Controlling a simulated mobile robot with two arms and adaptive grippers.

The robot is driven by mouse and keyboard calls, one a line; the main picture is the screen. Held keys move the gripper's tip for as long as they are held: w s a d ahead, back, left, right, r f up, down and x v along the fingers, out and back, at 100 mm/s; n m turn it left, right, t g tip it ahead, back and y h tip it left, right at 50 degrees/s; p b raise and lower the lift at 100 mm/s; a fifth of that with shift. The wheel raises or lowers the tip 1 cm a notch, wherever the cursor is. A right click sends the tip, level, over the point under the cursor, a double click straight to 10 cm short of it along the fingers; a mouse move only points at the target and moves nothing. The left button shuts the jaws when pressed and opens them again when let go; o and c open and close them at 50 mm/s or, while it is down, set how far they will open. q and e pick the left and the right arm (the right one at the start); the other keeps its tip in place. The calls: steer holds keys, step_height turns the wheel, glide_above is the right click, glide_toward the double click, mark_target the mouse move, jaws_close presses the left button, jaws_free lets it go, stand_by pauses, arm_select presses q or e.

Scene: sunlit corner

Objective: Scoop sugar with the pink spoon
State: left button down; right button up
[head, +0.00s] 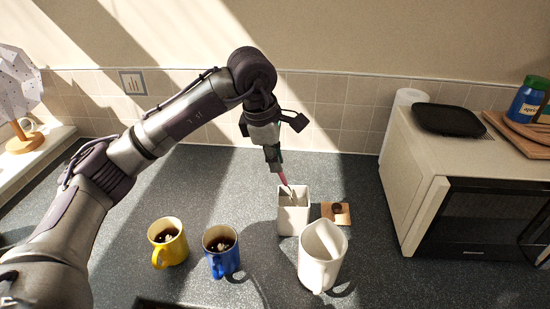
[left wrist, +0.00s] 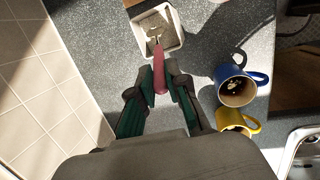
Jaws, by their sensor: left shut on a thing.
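My left gripper (head: 274,164) is shut on the handle of the pink spoon (head: 283,179), just above a square white container (head: 294,221). The spoon tilts down, and its metal end reaches into the container's open top. In the left wrist view, the pink handle (left wrist: 161,72) sits between the fingers (left wrist: 160,82). The container (left wrist: 179,29) lies beyond the fingertips with pale, greyish contents inside, which look like sugar. I cannot tell how deep the spoon's bowl sits or whether it carries anything. My right gripper is in neither view.
A white pitcher (head: 321,262) stands close in front of the container. A blue mug (head: 223,262) and a yellow mug (head: 170,252), both with dark drink, stand to the left. A wooden coaster (head: 343,219) lies right of the container. A microwave (head: 470,215) fills the right side.

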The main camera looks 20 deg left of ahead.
arm_select(q)
steer(key=shift+w+r+p, duration=0.1)
steer(key=shift+r+p, duration=0.4)
steer(key=shift+r, duration=0.2)
steer(key=shift+w+d+p+v, duration=0.1)
steer(key=shift+w+p+v, duration=0.1)
steer(key=shift+p+v, duration=0.55)
steer(key=shift+w+d+p+v, duration=0.1)
steer(key=shift+w+p+v, duration=0.2)
steer(key=shift+v, duration=0.75)
steer(key=shift+w+d+p+v, duration=0.15)
steer(key=shift+p+v, duration=0.45)
steer(key=shift+v, duration=0.3)
steer(key=shift+s+r, duration=0.15)
steer(key=shift+s, duration=0.05)
